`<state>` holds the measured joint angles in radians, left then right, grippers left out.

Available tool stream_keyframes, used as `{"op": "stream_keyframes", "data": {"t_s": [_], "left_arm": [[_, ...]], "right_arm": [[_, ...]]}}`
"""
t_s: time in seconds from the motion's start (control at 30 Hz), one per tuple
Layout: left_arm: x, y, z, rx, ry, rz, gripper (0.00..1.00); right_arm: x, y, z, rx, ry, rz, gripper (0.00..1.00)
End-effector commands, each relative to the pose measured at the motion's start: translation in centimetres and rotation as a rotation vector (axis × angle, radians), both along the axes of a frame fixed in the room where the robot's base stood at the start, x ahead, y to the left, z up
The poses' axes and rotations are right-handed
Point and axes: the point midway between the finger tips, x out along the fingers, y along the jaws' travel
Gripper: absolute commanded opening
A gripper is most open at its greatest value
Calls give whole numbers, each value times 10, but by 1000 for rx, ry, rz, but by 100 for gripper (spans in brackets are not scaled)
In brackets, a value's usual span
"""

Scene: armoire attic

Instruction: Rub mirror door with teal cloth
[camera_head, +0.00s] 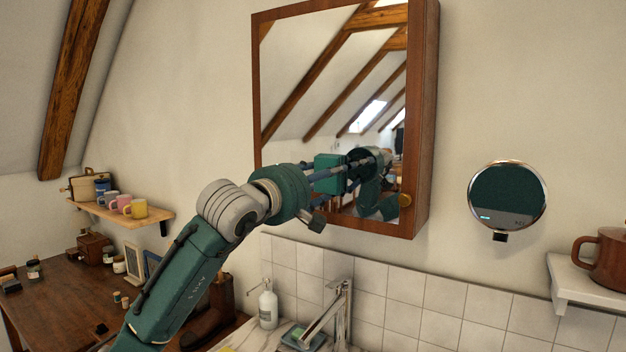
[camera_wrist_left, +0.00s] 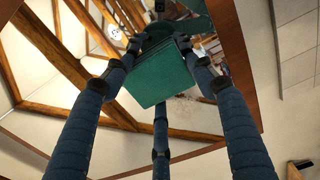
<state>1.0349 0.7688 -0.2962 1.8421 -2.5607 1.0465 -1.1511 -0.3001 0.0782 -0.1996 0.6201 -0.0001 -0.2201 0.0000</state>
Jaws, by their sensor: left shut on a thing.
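The mirror door (camera_head: 300,95) of a brown wood-framed wall cabinet fills the upper middle of the head view. It also fills much of the left wrist view (camera_wrist_left: 60,110), reflecting roof beams. My left gripper (camera_head: 340,174) reaches to the lower part of the mirror, with its reflection beside it. Its blue-grey fingers are shut on the teal cloth (camera_wrist_left: 160,78), which looks like a folded block and also shows in the head view (camera_head: 328,161). The cloth is at or very near the glass; I cannot tell if it touches. A faint greyish smudge (camera_wrist_left: 190,128) shows below the cloth. My right gripper is out of view.
A brass knob (camera_head: 405,200) sits at the door's lower right. A round mirror (camera_head: 507,195) hangs to the right. Below are a faucet (camera_head: 335,310) and a soap bottle (camera_head: 268,305). A shelf with mugs (camera_head: 137,208) is at left, a brown pot (camera_head: 605,260) at right.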

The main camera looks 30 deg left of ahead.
Motion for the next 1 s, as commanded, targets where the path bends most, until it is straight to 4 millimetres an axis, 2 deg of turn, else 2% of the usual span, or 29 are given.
{"op": "stream_keyframes", "data": {"t_s": [0.23,0.53,0.83,1.0], "left_arm": [[-1,2,-1,1,1,1,35],[1,28,-1,0,2,3,35],[2,40,-1,0,1,2,35],[2,55,-1,-1,1,3,35]], "right_arm": [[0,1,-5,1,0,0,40],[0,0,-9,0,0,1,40],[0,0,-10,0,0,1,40],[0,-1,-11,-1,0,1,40]]}}
